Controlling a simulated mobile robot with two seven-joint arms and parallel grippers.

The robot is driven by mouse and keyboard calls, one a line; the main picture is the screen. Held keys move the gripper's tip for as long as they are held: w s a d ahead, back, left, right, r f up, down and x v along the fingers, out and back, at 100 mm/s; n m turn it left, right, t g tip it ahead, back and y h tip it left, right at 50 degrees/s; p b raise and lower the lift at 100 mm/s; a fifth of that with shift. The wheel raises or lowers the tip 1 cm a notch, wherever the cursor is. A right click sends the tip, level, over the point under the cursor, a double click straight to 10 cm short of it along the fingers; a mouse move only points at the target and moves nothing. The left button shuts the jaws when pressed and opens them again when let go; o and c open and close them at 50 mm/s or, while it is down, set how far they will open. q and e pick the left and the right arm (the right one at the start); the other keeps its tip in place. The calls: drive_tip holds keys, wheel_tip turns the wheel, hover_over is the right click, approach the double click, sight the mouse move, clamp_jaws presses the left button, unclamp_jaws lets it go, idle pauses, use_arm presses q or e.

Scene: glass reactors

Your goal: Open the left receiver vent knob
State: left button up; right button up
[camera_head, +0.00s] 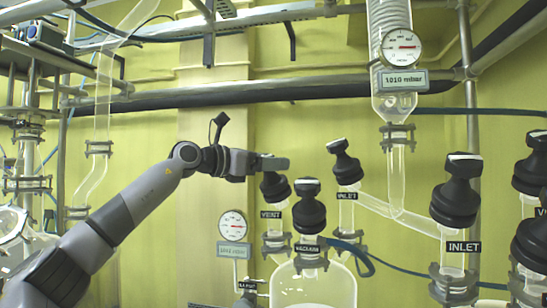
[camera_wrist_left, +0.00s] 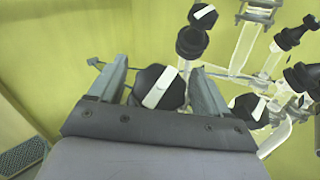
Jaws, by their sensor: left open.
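The left receiver vent knob (camera_head: 275,188) is black and sits on the glass neck above the VENT label (camera_head: 271,214). My left gripper (camera_head: 276,164) is at the top of this knob and hides its upper face in the head view. In the left wrist view, a black knob (camera_wrist_left: 160,88) with a white bar across its top shows between the two fingers of my open left gripper (camera_wrist_left: 157,68). The bar runs at a slant. I cannot tell whether either finger touches the knob. My right gripper is not in view.
The vacuum knob (camera_head: 306,212) stands close to the right of the vent knob. Another black knob (camera_head: 345,164) is behind it, and the inlet knob (camera_head: 457,195) is farther right. A round gauge (camera_head: 232,225) hangs to the left. A dark pipe (camera_head: 250,90) crosses above.

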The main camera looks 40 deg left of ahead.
use_arm(q)
drive_tip(key=shift+w+d, duration=0.15)
drive_tip(key=shift+w, duration=0.5)
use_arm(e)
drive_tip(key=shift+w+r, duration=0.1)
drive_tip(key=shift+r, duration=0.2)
use_arm(q)
drive_tip(key=c, duration=1)
drive_tip(key=shift+o, duration=0.2)
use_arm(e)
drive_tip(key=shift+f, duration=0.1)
